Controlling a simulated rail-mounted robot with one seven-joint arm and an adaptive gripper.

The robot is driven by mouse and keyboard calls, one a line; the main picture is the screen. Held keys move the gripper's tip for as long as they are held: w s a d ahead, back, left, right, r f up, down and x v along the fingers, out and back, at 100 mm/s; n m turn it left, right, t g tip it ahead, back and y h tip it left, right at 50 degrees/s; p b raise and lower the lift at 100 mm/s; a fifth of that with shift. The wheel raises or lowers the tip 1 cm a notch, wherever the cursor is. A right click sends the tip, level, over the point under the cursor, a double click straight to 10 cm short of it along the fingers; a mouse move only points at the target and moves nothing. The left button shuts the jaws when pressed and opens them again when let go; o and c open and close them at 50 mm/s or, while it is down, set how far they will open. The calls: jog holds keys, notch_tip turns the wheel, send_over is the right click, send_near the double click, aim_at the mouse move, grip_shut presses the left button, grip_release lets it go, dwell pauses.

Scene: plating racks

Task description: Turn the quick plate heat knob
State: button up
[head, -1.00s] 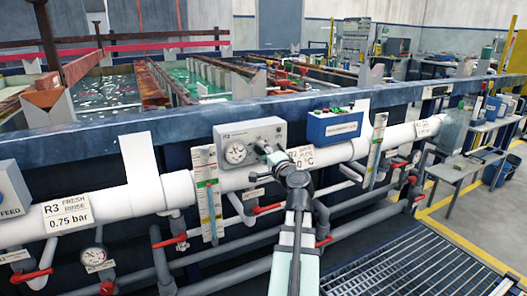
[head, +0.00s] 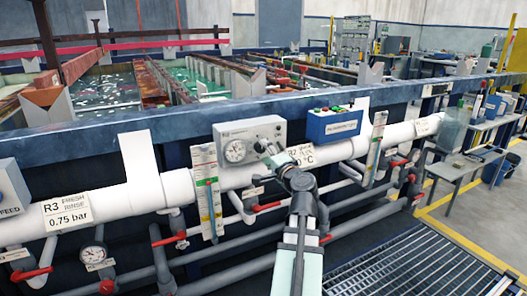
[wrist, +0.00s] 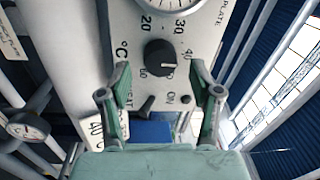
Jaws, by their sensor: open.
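The heat knob (wrist: 160,58) is a round black dial on a pale panel in the wrist view. A pale mark shows on its right side. Numbers including 20, 30 and 40 and a °C sign ring it. In the head view the grey control box (head: 277,128) carries a gauge on its front, and my arm hides the knob. My gripper (wrist: 160,94) is open and empty, its two green-padded fingers apart, one to each side below the knob and not touching it. In the head view my gripper (head: 266,150) is at the box's lower right.
On the panel, a small lever (wrist: 146,104) and a round button (wrist: 186,99) by "ON" lie between the fingers. A blue box (head: 334,124) stands right of the control box. White pipe (head: 110,203), a level tube (head: 207,190) and red-handled valves (head: 265,208) surround it.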

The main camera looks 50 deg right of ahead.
jog(key=v, duration=0.5)
dwell(0.3)
